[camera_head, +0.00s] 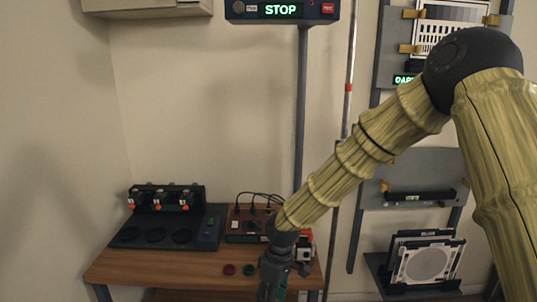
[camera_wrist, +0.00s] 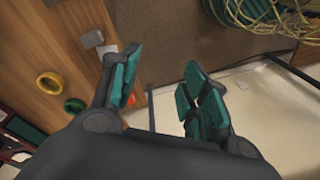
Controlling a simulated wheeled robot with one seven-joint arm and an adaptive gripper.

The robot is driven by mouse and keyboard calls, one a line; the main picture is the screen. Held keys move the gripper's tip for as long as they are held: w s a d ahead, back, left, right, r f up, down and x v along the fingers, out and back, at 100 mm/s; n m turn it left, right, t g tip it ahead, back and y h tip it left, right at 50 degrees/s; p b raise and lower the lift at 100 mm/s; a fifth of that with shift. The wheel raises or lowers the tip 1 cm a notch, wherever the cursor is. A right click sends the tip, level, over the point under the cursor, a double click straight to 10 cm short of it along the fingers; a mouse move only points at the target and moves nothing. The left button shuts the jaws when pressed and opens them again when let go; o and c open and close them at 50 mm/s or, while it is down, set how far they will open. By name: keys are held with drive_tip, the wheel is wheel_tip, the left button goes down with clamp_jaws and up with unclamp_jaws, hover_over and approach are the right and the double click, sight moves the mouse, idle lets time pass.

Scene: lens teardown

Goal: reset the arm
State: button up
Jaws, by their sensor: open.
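My gripper (camera_head: 272,284) hangs at the end of my tan, ribbed arm, at the front right part of the wooden table (camera_head: 170,268). In the wrist view my gripper (camera_wrist: 160,80) has its two teal-padded fingers spread apart with nothing between them. Beyond the fingers lie the table edge and the floor. My arm reaches down from the upper right and hides part of the wall and table.
A dark three-headed station (camera_head: 165,215) and a red-brown box (camera_head: 246,222) stand behind. A post bears a STOP sign (camera_head: 281,10). Racks (camera_head: 415,180) are right; coiled cable (camera_wrist: 265,25) lies below.

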drive_tip(key=s+d+f+m+y, duration=0.1)
drive_tip(key=s+d+f+m, duration=0.25)
drive_tip(key=s+f, duration=0.6)
drive_tip(key=s+d+f+m+y, duration=0.1)
drive_tip(key=s+d+f+m, duration=0.25)
drive_tip(key=s+f, duration=0.6)
drive_tip(key=s+d+f+m+h, duration=0.1)
drive_tip(key=s+d+f+m, duration=0.1)
drive_tip(key=s+d+f, duration=0.2)
drive_tip(key=s+d+f+m+h, duration=0.2)
drive_tip(key=s+d+f, duration=0.3)
drive_tip(key=s+d, duration=0.6)
drive_tip(key=shift+s+f+m+t, duration=0.15)
drive_tip(key=shift+f+m+t, duration=0.1)
drive_tip(key=shift+m+t, duration=0.2)
